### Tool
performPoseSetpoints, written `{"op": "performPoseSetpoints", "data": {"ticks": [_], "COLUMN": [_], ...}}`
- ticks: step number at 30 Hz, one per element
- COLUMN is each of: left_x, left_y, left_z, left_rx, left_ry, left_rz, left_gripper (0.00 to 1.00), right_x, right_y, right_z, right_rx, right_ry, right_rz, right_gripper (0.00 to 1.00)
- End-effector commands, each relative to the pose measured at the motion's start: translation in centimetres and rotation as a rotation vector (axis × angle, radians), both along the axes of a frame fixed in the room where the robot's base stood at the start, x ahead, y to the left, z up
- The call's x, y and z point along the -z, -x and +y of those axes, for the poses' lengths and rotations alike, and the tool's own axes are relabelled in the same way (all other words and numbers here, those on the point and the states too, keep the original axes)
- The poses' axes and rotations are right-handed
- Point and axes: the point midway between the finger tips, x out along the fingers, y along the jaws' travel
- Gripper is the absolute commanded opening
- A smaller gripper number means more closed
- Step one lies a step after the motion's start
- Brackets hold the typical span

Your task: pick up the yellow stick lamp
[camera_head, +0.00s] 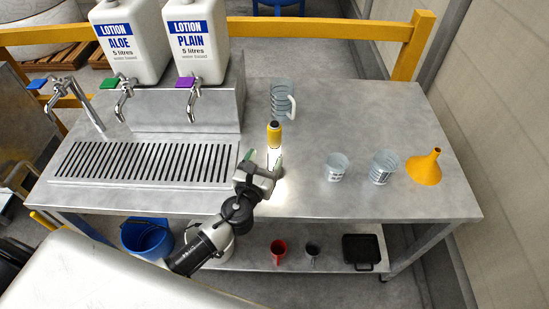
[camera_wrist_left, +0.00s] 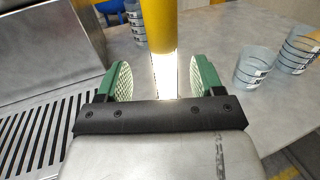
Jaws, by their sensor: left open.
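The yellow stick lamp (camera_head: 274,135) stands upright on the metal table, with a dark top, a yellow upper part and a bright glowing lower part. In the left wrist view the lamp (camera_wrist_left: 159,25) rises straight ahead, its lit section (camera_wrist_left: 164,75) showing between the fingers. My left gripper (camera_head: 264,162) is open at the lamp's lower part, one green finger on each side. In the left wrist view the left gripper (camera_wrist_left: 164,82) has a visible gap between each finger and the lamp. The lamp's base is hidden by the gripper. My right gripper is out of view.
A clear jug (camera_head: 283,100) stands just behind the lamp. Two clear measuring cups (camera_head: 336,168) (camera_head: 383,167) and an orange funnel (camera_head: 425,168) stand to the right. A slotted drip tray (camera_head: 145,163) and taps are left. The table's front right is clear.

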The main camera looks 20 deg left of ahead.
Motion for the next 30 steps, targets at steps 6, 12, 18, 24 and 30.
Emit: {"op": "performPoseSetpoints", "data": {"ticks": [6, 12, 18, 24, 30], "left_x": [-0.1, -0.7, -0.8, -0.7, -0.7], "left_y": [-2.8, -4.6, -7.5, -8.2, -8.2], "left_z": [-0.1, -0.4, -0.7, -0.7, -0.7], "left_rx": [-0.003, -0.003, -0.003, -0.003, -0.003], "left_ry": [0.005, 0.007, 0.007, 0.007, 0.008], "left_rz": [0.0, -0.001, 0.0, 0.001, 0.001], "left_gripper": [0.67, 0.67, 0.67, 0.67, 0.56], "right_x": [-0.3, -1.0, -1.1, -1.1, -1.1], "right_y": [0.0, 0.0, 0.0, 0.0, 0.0], "right_z": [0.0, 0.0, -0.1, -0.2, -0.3], "right_rx": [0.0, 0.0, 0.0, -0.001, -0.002], "right_ry": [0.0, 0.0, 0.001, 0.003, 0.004], "right_rz": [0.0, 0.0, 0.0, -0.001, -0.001], "right_gripper": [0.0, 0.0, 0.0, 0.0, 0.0]}}
